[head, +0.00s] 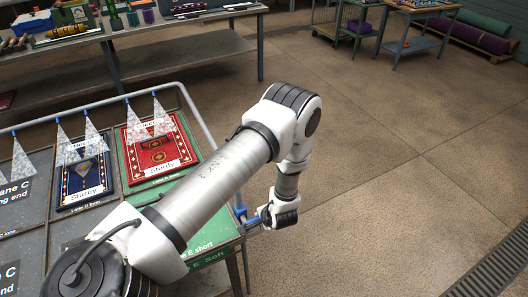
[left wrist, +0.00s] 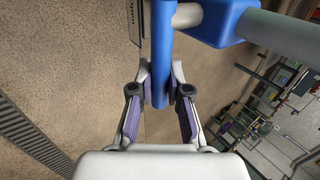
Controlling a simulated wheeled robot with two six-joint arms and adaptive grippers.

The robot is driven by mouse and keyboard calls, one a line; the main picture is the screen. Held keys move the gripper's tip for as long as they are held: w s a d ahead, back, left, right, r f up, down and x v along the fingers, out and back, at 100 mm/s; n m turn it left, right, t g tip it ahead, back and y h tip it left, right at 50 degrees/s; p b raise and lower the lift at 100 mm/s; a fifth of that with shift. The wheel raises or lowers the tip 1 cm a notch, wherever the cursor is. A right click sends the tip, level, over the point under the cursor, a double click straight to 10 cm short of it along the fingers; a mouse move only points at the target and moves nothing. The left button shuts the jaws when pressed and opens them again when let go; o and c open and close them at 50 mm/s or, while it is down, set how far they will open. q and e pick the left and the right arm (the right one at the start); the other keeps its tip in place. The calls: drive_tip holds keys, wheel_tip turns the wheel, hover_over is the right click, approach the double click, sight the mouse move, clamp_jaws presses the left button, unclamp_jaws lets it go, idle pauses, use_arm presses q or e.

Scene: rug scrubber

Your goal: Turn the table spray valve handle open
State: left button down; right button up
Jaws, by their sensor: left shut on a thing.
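The blue valve handle (left wrist: 162,50) is a straight bar between the fingers of my left gripper (left wrist: 160,88) in the left wrist view. The gripper is shut on the handle near its end. The handle joins a blue valve body (left wrist: 222,20) on a grey pipe (left wrist: 285,36). A small plate with lettering (left wrist: 133,22) is beside the handle. In the head view, my left arm reaches across to the table's right corner, where the blue valve (head: 240,211) shows; the gripper (head: 254,220) is small and partly hidden there. My right gripper is not in view.
Fan-shaped white sprays fall from blue nozzles on a pipe frame (head: 180,92) over the table. A blue rug (head: 84,178) and a red rug (head: 160,143) lie beneath. A workbench (head: 180,55) stands behind. The floor to the right is clear, with a drain grate (head: 492,270).

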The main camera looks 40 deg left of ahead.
use_arm(q)
drive_tip(key=c, duration=1.1)
unclamp_jaws()
drive_tip(key=shift+f, duration=0.1)
drive_tip(key=v, duration=1.2)
